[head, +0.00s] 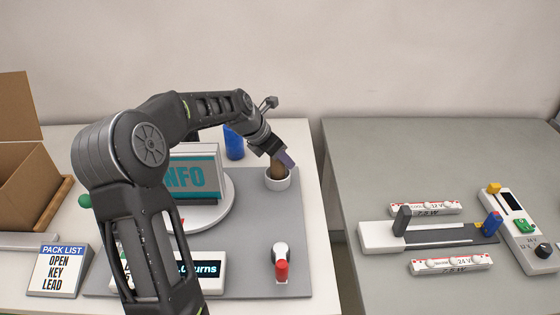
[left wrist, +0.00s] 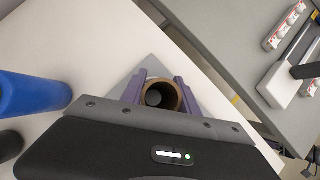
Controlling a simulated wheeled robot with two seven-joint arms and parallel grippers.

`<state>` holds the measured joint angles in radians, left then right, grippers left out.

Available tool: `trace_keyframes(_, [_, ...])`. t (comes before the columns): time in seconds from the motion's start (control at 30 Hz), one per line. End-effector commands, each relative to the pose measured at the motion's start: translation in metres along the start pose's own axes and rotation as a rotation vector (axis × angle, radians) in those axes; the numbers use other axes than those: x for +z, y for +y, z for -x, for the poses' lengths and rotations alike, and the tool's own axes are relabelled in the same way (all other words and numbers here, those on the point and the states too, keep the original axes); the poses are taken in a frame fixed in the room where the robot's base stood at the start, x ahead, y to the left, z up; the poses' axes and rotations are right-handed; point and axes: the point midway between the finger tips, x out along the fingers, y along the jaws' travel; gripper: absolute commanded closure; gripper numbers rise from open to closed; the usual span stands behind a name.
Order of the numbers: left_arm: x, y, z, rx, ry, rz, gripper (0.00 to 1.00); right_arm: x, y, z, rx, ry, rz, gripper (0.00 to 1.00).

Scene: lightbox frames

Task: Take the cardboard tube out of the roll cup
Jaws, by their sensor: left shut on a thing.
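The cardboard tube (head: 277,168) is brown and hollow. In the head view it stands in the white roll cup (head: 277,183) at the right edge of the grey mat, its lower part hidden by the cup's wall. My left gripper (head: 283,158) comes down on it from above and is shut on it. In the left wrist view the tube's open end (left wrist: 160,96) shows between the two purple fingers of my left gripper (left wrist: 160,92). The cup is mostly hidden there. My right gripper is not in view.
A blue cylinder (head: 233,142) stands behind the INFO sign (head: 192,178), left of the cup. A red-tipped lever (head: 281,270) is in front of the cup. A cardboard box (head: 30,180) and pack list (head: 58,270) are at left. A gap separates the grey table (head: 375,160) at right.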

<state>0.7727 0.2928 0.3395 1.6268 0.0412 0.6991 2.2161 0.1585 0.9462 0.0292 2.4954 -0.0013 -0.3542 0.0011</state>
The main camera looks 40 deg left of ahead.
Motion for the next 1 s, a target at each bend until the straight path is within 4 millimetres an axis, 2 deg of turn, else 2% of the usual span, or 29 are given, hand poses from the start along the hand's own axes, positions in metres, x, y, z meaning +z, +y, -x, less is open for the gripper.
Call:
trace_keyframes(0.17, [0.009,0.001,0.012,0.004,-0.003,-0.002,1.0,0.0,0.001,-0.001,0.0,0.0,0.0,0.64])
trace_keyframes(0.6, [0.05,0.0,0.077,0.001,-0.003,-0.002,1.0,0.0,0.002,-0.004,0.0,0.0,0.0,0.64])
trace_keyframes(0.73, [0.054,0.0,0.084,0.0,-0.001,0.0,1.0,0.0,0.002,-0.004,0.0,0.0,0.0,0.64])
trace_keyframes(1.0, [0.054,0.0,0.084,0.0,-0.001,0.0,1.0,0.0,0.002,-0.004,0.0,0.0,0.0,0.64])
